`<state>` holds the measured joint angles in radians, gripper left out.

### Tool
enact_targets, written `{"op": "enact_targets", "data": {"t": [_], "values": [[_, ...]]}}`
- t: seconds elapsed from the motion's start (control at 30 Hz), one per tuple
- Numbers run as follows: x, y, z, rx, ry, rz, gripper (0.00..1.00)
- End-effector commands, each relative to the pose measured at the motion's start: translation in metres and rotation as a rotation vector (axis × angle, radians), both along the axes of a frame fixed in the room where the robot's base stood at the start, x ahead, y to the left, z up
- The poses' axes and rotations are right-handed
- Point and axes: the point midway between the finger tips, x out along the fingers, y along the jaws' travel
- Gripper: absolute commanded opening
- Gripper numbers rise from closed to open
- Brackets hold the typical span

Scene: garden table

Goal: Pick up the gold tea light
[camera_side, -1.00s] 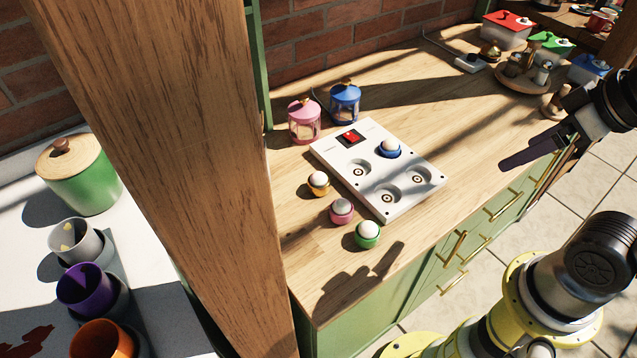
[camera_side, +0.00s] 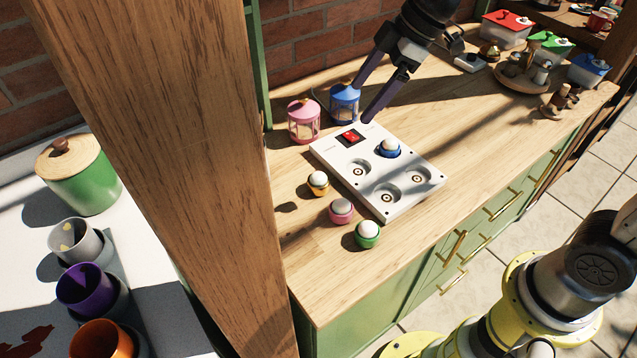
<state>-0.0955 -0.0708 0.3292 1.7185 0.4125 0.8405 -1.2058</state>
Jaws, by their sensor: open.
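The gold tea light (camera_side: 318,187) is a small gold cup with a white domed top. It stands on the wooden table left of the white board, behind the pink one. My gripper (camera_side: 362,103) is open and empty, with two dark purple fingers. It hangs in front of or over the blue lantern (camera_side: 344,97), up and to the right of the gold tea light and well apart from it. I cannot tell its exact height above the table.
A pink tea light (camera_side: 341,211) and a green one (camera_side: 368,234) stand near the gold one. The white board (camera_side: 405,204) holds a blue tea light (camera_side: 389,148) and has empty sockets. A pink lantern (camera_side: 303,121) stands behind. A wooden post (camera_side: 190,150) rises in the foreground.

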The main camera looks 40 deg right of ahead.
Motion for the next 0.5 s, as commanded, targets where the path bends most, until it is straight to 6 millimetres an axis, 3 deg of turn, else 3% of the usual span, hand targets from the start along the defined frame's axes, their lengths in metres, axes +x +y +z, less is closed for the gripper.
{"op": "enact_targets", "data": {"t": [0.03, 0.13, 0.5], "values": [[0.01, 0.007, -0.018, 0.006, 0.036, 0.008, 0.95], [0.018, 0.014, -0.043, 0.008, 0.089, 0.014, 0.95], [0.021, 0.03, -0.097, 0.0, 0.143, 0.024, 0.95]]}}
